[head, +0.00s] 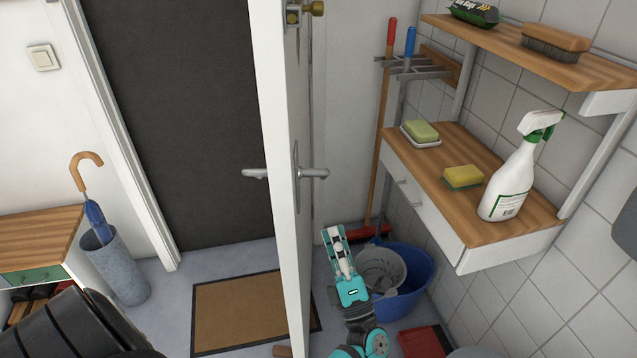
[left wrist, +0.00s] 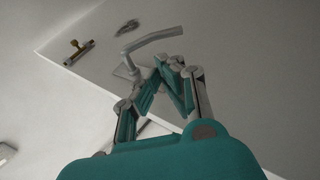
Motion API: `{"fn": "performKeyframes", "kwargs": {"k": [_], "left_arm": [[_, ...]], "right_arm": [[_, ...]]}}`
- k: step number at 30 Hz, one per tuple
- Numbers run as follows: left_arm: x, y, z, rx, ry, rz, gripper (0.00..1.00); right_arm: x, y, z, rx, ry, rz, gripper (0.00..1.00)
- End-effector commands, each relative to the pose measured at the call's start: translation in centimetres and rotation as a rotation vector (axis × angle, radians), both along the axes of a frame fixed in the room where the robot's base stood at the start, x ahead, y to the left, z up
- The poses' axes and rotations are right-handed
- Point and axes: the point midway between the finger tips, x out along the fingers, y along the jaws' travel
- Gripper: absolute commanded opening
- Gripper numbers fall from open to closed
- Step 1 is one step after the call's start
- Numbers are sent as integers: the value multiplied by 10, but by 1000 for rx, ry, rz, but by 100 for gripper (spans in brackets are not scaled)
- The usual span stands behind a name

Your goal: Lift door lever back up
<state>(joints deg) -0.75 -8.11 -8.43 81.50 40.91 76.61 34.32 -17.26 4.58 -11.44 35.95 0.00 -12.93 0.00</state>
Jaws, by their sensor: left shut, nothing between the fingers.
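The white door (head: 283,110) stands open and is seen nearly edge-on. Its grey metal lever (head: 315,173) sticks out from the right face and looks about level in the head view. A matching lever (head: 256,174) shows on the left face. My teal left gripper (head: 334,236) is below the right-hand lever, with its fingers pointing up. In the left wrist view the lever (left wrist: 152,39) is just beyond the fingers (left wrist: 172,66), which are shut with nothing between them. I cannot tell whether the fingertips touch it. My right gripper is not in view.
A blue bucket (head: 412,285) and a red broom (head: 385,232) stand behind my left arm. A wooden shelf (head: 400,152) with a spray bottle (head: 512,180) and sponges is at right. A brass bolt (head: 312,9) sits high on the door. A doormat (head: 235,310) lies left of the door.

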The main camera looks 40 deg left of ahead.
Motion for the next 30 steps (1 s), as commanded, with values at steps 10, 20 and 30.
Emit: {"fn": "performKeyframes", "kwargs": {"k": [10,20,30], "left_arm": [[-3,1,1,-7,-15,13,0],[12,26,27,-4,-17,14,0],[35,62,58,-5,-15,12,0]], "right_arm": [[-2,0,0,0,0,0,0],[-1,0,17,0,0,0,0],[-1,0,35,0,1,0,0]]}}
